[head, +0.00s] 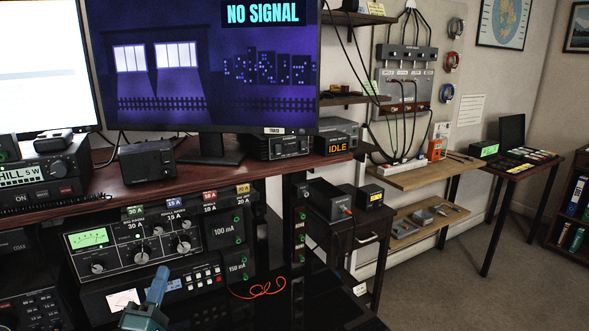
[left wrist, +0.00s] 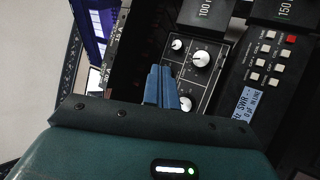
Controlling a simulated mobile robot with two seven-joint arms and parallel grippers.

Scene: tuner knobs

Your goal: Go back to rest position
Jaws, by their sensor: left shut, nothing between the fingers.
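My left gripper (head: 158,288) is at the lower left of the head view, in front of the tuner rack. Its blue fingers are shut together with nothing between them. They also show in the left wrist view (left wrist: 161,86), pointing toward the tuner panel. The tuner (head: 115,243) has a green lit meter and several round knobs with white marks. Its knobs (left wrist: 200,58) also show in the left wrist view, beyond the fingertips. I cannot tell the exact gap between fingers and panel. My right gripper is in neither view.
A desk (head: 95,190) with a large monitor (head: 215,65) reading NO SIGNAL stands above the rack. A button panel (head: 200,277) sits below the tuner. A red wire (head: 262,288) lies right of it. Side tables stand at the right wall; the carpet (head: 490,295) is clear.

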